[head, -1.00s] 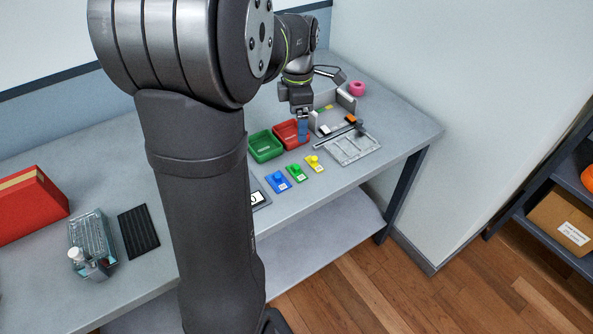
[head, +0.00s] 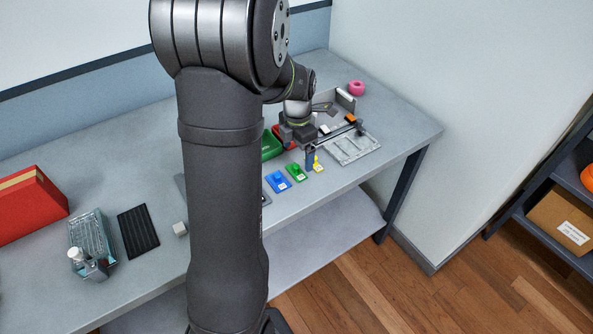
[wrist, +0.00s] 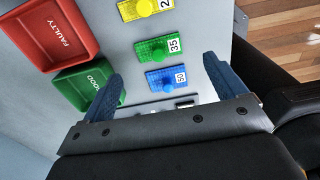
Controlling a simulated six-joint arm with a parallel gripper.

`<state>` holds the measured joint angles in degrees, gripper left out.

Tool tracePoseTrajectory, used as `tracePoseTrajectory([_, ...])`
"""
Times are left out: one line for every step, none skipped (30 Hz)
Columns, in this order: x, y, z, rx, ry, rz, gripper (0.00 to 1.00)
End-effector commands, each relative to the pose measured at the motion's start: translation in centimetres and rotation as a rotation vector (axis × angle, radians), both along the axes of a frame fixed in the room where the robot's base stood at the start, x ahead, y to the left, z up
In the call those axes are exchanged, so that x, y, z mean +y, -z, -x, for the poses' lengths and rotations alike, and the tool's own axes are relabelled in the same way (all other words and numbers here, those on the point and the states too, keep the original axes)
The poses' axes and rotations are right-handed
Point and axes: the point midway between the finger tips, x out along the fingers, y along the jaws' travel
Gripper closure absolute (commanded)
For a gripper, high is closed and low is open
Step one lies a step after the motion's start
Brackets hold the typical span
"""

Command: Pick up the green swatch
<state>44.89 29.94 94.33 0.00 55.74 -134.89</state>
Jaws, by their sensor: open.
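The green swatch (head: 295,172) is a small flat textured piece with a round knob and a white label. It lies between the blue swatch (head: 277,182) and the yellow swatch (head: 318,163). In the wrist view the green swatch (wrist: 152,50) is labelled 35 and lies just beyond the fingertips, roughly centred between them. My gripper (head: 310,157) is beside the yellow swatch in the head view. In the wrist view my gripper (wrist: 163,72) is open with two blue fingers spread wide and nothing held; the blue swatch (wrist: 167,79), labelled 50, shows between them.
A green bin marked GOOD (wrist: 84,82) and a red bin marked FAULTY (wrist: 48,36) lie left of the swatches in the wrist view.

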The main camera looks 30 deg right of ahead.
Motion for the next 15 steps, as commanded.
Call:
tracePoseTrajectory([0.0, 0.5, 0.0, 0.001, 0.000, -0.001, 0.11])
tracePoseTrajectory([0.0, 0.7, 0.0, 0.001, 0.000, -0.001, 0.11])
tracePoseTrajectory([0.0, 0.9, 0.0, 0.001, 0.000, -0.001, 0.11])
tracePoseTrajectory([0.0, 1.0, 0.0, 0.001, 0.000, -0.001, 0.11])
tracePoseTrajectory([0.0, 1.2, 0.0, 0.001, 0.000, -0.001, 0.11])
tracePoseTrajectory([0.1, 1.5, 0.0, 0.001, 0.000, -0.001, 0.11])
tracePoseTrajectory([0.1, 1.9, 0.0, 0.001, 0.000, -0.001, 0.11])
tracePoseTrajectory([0.1, 2.3, -0.1, 0.002, 0.000, -0.002, 0.11])
tracePoseTrajectory([0.1, 3.0, -0.1, 0.003, 0.000, -0.003, 0.11])
tracePoseTrajectory([0.1, 3.5, -0.2, 0.002, 0.000, -0.002, 0.11])
tracePoseTrajectory([0.1, 3.9, -0.2, 0.002, 0.000, -0.002, 0.11])
tracePoseTrajectory([0.1, 4.5, -0.2, 0.002, 0.000, -0.002, 0.11])
tracePoseTrajectory([0.1, 4.9, -0.2, 0.002, 0.000, -0.002, 0.11])
tracePoseTrajectory([0.1, 5.3, -0.2, 0.002, 0.000, -0.002, 0.11])
tracePoseTrajectory([0.1, 5.6, -0.2, 0.001, 0.000, -0.001, 0.11])
